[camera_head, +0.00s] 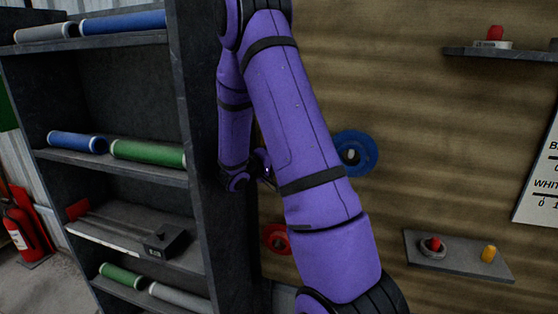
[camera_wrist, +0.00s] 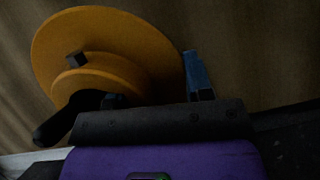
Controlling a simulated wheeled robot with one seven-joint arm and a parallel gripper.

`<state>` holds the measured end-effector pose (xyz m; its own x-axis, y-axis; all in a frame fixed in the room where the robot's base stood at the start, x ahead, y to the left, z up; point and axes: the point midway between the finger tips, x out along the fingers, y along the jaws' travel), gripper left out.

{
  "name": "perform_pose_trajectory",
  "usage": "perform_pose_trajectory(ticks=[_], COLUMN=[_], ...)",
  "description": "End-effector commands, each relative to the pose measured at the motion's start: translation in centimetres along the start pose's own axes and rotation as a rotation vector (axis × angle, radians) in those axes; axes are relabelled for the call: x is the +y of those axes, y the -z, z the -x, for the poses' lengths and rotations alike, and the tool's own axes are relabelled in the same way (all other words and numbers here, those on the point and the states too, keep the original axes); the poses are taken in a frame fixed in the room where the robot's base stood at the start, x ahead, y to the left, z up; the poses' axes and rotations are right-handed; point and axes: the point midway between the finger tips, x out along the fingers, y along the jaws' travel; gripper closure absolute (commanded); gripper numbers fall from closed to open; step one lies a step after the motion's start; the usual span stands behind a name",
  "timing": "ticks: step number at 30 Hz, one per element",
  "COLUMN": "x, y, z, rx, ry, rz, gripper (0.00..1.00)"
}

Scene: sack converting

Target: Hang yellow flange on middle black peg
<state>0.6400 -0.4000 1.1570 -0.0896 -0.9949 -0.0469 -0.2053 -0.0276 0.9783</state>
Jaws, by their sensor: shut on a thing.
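The yellow flange (camera_wrist: 115,45), a wide disc with a smaller round hub, shows large in the wrist view at upper left. My gripper (camera_wrist: 86,101) is shut on its hub at the lower edge, with dark fingers against it. A small dark block (camera_wrist: 76,60) shows at the hub's face; I cannot tell whether it is the end of a black peg or part of my gripper. In the head view my arm hides the flange and the middle black peg. I cannot tell whether the flange is around a peg.
A blue flange (camera_head: 356,153) hangs on a pale peg on the wooden wall, right of my arm. A red flange (camera_head: 277,239) is partly hidden below. A dark shelf unit (camera_head: 190,120) stands close at left. A small wall shelf (camera_head: 455,262) is at lower right.

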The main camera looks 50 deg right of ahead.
Motion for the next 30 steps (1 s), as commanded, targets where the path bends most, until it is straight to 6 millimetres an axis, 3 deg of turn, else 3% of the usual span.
perform_pose_trajectory(ticks=[6, 7, 11, 23, 30], x=[0.1, 0.1, 0.1, -0.1, -0.1], y=[0.0, 0.0, 0.0, 0.0, 0.1], z=[0.0, 0.0, 0.0, 0.5, 4.1], rx=[0.0, 0.0, 0.0, 0.001, 0.004], ry=[-0.002, -0.002, -0.002, 0.001, 0.002], rz=[-0.002, -0.002, -0.001, 0.001, 0.001], gripper=[1.0, 0.51, 0.23, 0.23, 0.23])
